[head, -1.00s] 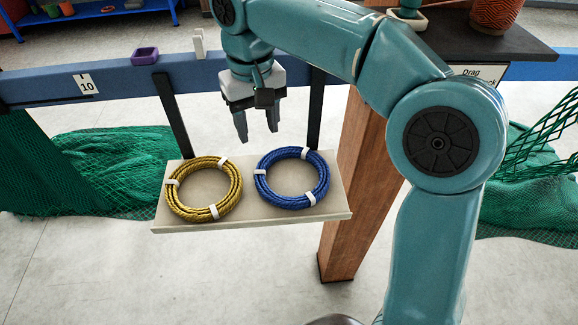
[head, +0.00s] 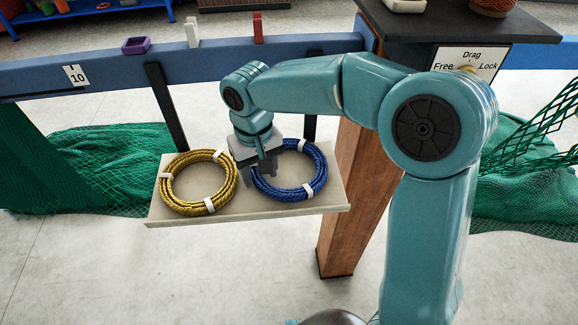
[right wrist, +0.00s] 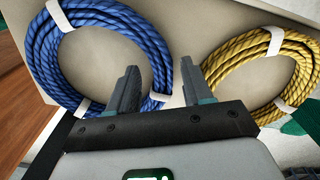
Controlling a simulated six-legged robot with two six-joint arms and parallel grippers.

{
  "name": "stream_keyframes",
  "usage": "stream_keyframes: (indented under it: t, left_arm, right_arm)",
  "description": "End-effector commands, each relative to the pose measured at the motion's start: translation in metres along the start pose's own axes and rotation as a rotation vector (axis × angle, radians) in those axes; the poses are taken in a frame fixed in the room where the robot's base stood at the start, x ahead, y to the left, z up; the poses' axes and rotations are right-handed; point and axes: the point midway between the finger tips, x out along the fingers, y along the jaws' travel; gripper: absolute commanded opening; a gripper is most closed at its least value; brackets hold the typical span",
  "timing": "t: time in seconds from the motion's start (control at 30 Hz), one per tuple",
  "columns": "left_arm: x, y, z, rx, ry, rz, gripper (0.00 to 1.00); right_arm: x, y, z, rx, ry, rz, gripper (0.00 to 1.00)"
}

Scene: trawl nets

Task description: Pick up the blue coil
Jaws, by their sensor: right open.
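The blue coil (head: 318,178), a rope ring with white bands, lies flat on the right half of the pale shelf (head: 240,205). My right gripper (head: 258,172) is low at the coil's left side, partly hiding it. In the right wrist view its two fingers (right wrist: 160,88) are open and apart, with the blue coil's near side (right wrist: 158,70) showing between them. The coil's band shows close to the left finger. I cannot tell whether the fingers touch the coil or the shelf. My left gripper is not in view.
A yellow coil (head: 168,190) lies just left of my gripper on the same shelf. A wooden post (head: 345,200) stands right of the shelf. Green nets (head: 95,165) lie behind.

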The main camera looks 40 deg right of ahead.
Motion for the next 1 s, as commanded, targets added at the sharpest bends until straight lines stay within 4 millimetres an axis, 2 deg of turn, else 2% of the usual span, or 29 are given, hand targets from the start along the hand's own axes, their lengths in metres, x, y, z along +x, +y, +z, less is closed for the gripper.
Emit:
stream_keyframes:
  t: [0.1, 0.3, 0.33, 0.47, 0.83, 1.0]
  left_arm:
    - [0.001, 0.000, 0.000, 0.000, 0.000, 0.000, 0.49]
    - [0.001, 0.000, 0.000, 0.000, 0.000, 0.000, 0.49]
    - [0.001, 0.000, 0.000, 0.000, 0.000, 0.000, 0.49]
    - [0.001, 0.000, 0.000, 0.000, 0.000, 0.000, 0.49]
    - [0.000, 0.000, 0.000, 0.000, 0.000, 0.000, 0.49]
    - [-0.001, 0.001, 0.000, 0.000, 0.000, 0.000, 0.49]
  right_arm:
    - [0.009, 0.000, -0.001, 0.001, 0.000, -0.001, 0.50]
    - [0.009, 0.000, -0.001, 0.001, 0.001, -0.001, 0.50]
    - [0.009, 0.000, -0.001, 0.001, 0.001, -0.001, 0.43]
    - [0.009, 0.000, -0.001, 0.000, 0.001, -0.001, 0.01]
    - [0.006, 0.000, -0.001, 0.000, 0.003, -0.001, 0.00]
    - [-0.009, 0.000, -0.002, 0.000, 0.006, -0.001, 0.00]
